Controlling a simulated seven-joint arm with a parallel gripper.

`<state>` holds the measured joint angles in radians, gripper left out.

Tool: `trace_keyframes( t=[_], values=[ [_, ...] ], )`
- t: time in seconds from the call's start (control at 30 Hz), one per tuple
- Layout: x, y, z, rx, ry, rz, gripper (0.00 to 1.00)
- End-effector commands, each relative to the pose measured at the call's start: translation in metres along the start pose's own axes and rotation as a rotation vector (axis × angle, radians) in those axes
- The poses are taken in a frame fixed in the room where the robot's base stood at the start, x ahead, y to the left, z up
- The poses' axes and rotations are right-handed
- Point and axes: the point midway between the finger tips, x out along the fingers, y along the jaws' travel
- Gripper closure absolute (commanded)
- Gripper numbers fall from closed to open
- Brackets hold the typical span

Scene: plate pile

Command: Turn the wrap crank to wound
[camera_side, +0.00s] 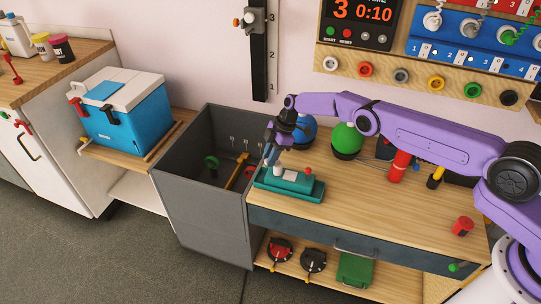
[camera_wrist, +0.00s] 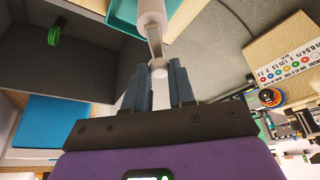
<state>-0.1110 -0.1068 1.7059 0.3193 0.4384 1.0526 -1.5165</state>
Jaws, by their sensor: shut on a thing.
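The wrap crank (camera_wrist: 155,42) shows in the wrist view as a grey arm running from a pale cylinder (camera_wrist: 151,12) to a rounded end between my fingers. My gripper (camera_wrist: 160,76) is shut on that end; the fingers hide part of it. In the side view, my gripper (camera_side: 270,155) is at the left end of a teal unit (camera_side: 290,184) on the wooden bench, beside the grey bin. A small pale upright piece stands on the teal unit. The crank arm is too small to make out clearly there.
A deep grey open bin (camera_side: 197,205) stands just left of the teal unit. A green ball-shaped thing (camera_side: 347,138) and a red cylinder (camera_side: 399,166) stand behind and right of it. The front right of the bench is mostly clear, apart from a small red piece (camera_side: 462,226).

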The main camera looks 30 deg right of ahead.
Motion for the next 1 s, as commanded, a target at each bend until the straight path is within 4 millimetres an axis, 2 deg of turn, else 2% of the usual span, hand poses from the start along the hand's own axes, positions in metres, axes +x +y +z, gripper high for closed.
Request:
trace_keyframes(
  t=[0.03,0.1,0.53,0.87,1.0],
  values=[
    [0.0,0.0,0.0,0.001,0.0,0.0,0.69],
    [0.0,0.0,0.0,0.001,0.0,0.0,0.49],
    [-0.004,0.0,0.0,0.002,0.001,-0.001,0.49],
    [-0.03,0.0,0.0,0.003,0.001,0.0,0.49],
    [-0.051,0.001,0.0,0.002,0.001,0.002,0.49]
  ],
)
